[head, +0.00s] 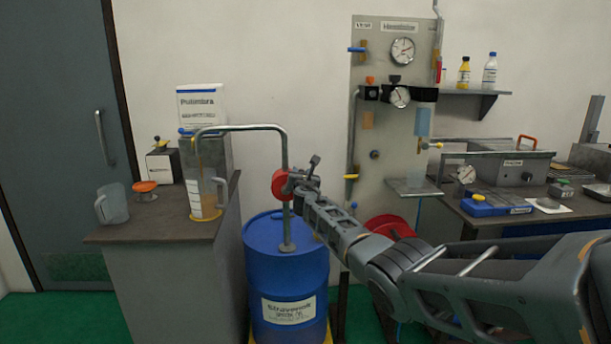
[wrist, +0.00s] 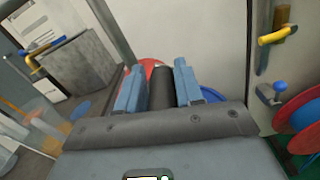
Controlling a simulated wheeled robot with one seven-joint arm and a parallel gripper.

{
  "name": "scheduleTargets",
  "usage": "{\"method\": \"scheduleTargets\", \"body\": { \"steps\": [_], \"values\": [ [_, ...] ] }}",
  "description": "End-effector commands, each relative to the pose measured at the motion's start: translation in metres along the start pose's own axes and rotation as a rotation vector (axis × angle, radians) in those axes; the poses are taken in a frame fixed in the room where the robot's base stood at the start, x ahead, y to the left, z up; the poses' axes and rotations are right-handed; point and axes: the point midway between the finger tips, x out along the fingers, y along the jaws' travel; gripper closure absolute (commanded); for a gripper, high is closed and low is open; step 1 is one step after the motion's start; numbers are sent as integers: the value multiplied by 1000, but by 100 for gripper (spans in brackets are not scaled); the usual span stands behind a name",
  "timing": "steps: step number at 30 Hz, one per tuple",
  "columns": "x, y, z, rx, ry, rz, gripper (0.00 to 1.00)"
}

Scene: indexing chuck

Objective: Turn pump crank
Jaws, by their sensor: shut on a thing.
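The red pump (head: 280,184) sits on a grey pipe that rises from the blue drum (head: 265,245). In the wrist view a red part of the pump (wrist: 150,66) shows behind my fingers. My gripper (head: 298,180) is at the right side of the pump. In the wrist view my gripper (wrist: 159,88) has its two blue-grey fingers on either side of a dark cylindrical crank handle (wrist: 162,86) and is shut on it. The crank arm is mostly hidden by my gripper and the pump.
The pump's spout pipe (head: 235,127) bends left over a clear jug (head: 203,190) on a cabinet (head: 150,235). An empty jug (head: 113,204) and an orange-topped item (head: 145,186) stand there. A gauge panel (head: 390,110) is behind my arm; a workbench (head: 500,215) is at right.

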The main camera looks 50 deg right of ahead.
Motion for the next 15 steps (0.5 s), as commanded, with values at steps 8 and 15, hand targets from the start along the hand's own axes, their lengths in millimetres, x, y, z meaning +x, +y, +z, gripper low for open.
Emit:
{"method": "scheduleTargets", "body": {
  "steps": [8, 15],
  "values": [
    [-1, 3, -5, -49, 8, -1, 100],
    [-2, 2, -6, -51, 9, -1, 100]
  ]
}}
